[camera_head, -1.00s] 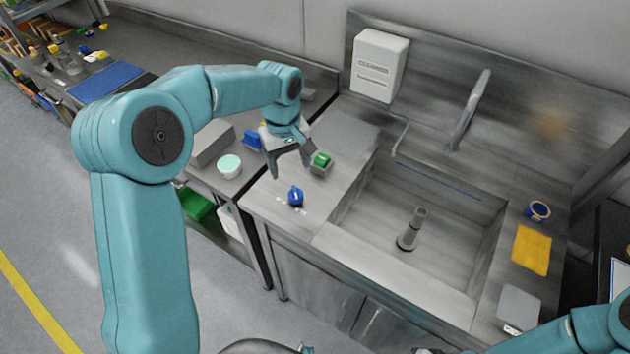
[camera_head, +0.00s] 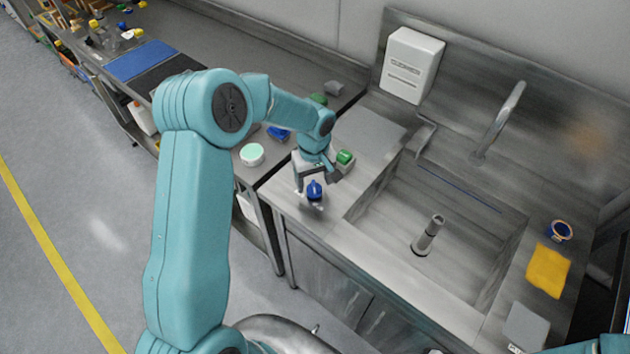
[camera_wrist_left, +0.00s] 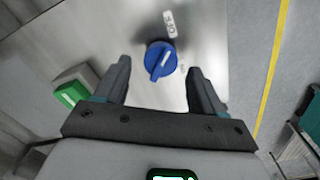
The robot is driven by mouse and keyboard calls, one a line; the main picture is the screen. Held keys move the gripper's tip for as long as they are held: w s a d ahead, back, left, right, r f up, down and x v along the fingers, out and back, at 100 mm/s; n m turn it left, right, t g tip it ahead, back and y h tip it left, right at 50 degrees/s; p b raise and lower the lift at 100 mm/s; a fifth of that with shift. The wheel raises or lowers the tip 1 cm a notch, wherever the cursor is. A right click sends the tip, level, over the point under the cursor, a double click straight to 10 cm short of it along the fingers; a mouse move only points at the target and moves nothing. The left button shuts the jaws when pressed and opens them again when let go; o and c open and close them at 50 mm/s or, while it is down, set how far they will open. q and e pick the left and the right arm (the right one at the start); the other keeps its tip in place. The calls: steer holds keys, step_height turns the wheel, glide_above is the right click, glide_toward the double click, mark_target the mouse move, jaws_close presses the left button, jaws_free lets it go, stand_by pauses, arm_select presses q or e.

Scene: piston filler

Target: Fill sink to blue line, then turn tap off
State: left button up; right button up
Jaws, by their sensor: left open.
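The blue knob (camera_head: 314,190) sits on the steel counter left of the sink; it also shows in the left wrist view (camera_wrist_left: 161,60), beside a small white label. My left gripper (camera_head: 318,184) is open at the knob. In the left wrist view its fingers (camera_wrist_left: 158,78) stand either side of the knob, apart from it. A green button on a grey box (camera_head: 344,158) is just behind. The sink (camera_head: 385,235) has a blue line (camera_head: 458,188) on its back wall and an upright pipe (camera_head: 429,236) inside. No stream shows below the tap spout (camera_head: 500,118). My right gripper is out of view.
A white dispenser (camera_head: 410,65) hangs on the back wall. A yellow cloth (camera_head: 548,271), a blue roll (camera_head: 559,231) and a grey block (camera_head: 525,327) lie right of the sink. A round white tub (camera_head: 252,154) stands on the left bench.

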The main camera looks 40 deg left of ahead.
mark_target(314, 191)
arm_select(q)
steer(key=shift+w+f, duration=0.15)
steer(key=shift+f, duration=0.95)
steer(key=shift+s+a+f, duration=0.1)
steer(key=shift+s+a, duration=0.05)
steer(key=shift+s, duration=0.2)
steer(key=shift+w+f, duration=0.1)
steer(key=shift+w, duration=0.25)
steer(key=c, duration=0.4)
steer(key=shift+s, duration=0.2)
steer(key=c, duration=0.7)
steer(key=shift+o, duration=0.2)
steer(key=shift+w, duration=0.1)
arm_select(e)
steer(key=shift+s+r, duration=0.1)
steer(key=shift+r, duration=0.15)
